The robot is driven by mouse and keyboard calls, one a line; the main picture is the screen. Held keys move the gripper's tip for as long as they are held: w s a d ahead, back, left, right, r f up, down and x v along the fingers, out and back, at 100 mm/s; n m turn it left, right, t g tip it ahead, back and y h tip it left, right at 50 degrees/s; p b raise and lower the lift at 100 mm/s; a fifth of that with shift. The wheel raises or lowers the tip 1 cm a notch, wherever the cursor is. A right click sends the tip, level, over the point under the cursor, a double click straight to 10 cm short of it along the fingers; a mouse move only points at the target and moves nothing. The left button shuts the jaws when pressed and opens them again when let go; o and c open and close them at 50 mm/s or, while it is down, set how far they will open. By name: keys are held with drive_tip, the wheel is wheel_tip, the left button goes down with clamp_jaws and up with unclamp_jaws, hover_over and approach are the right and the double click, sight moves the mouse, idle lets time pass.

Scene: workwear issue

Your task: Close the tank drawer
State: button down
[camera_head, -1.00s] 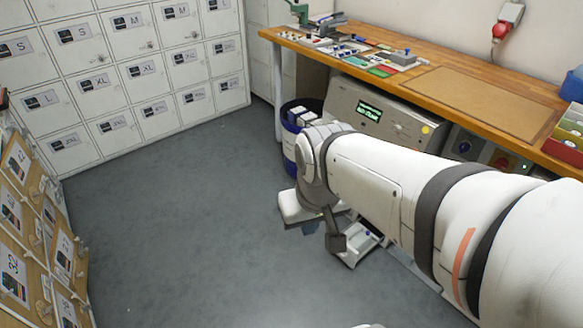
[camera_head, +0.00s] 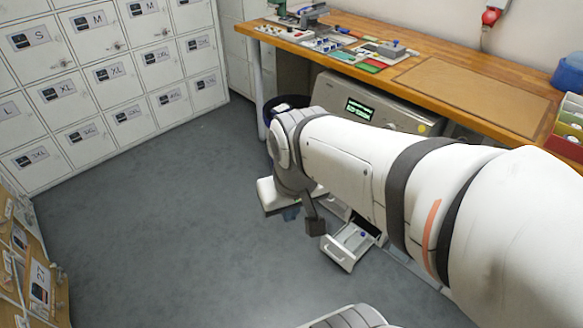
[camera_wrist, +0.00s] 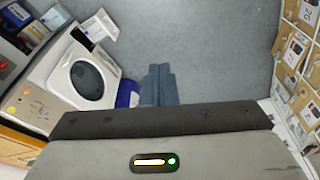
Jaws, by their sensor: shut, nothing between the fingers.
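The tank drawer (camera_head: 341,254) is a white tray sticking out low from the machine, close to the floor, with a small blue part on it. In the wrist view the drawer (camera_wrist: 97,26) juts from the machine's far end. The white machine (camera_wrist: 58,62) has a round dark door, and its display panel (camera_head: 375,112) shows under the workbench. My gripper (camera_wrist: 160,72) is shut and empty, pointing at the floor.
White lockers (camera_head: 110,75) line the back left. A wooden workbench (camera_head: 440,85) runs along the right wall. A dark blue bin (camera_head: 285,103) stands beside the machine, partly behind my arm. Boards with labels (camera_head: 38,270) stand at left. The middle floor (camera_head: 170,220) is clear.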

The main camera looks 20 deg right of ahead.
sight(338, 247)
drive_tip(key=w+d+f+n+g+h+b, duration=0.3)
drive_tip(key=w+d+f+b, duration=0.45)
drive_tip(key=f, duration=0.65)
drive_tip(key=w+d+f+n+g+h+b, duration=0.1)
drive_tip(key=w+d+f+n+h+b, duration=0.45)
drive_tip(key=f, duration=0.85)
drive_tip(key=w+d+f+n+g+h+b, duration=0.2)
drive_tip(key=w+d+f+h+b, duration=0.3)
drive_tip(key=w+d+f+b, duration=0.65)
wheel_tip(338, 247, down, 45)
drive_tip(key=a+n+t+h+b, duration=0.2)
drive_tip(key=n+t+h+b, duration=0.1)
drive_tip(key=n+t+b, duration=0.65)
drive_tip(key=w+d, duration=0.1)
drive_tip(key=d, duration=0.2)
drive_tip(key=w+d+n+b, duration=0.1)
drive_tip(key=w+d, duration=0.1)
drive_tip(key=d, duration=0.2)
drive_tip(key=w+d+n+b, duration=0.1)
drive_tip(key=d, duration=0.3)
drive_tip(key=shift+w+f+t, duration=0.2)
drive_tip(key=shift+w+t, duration=0.15)
drive_tip(key=shift+w+d+r, duration=0.15)
drive_tip(key=shift+w+d, duration=0.15)
drive_tip(key=shift+d, duration=0.35)
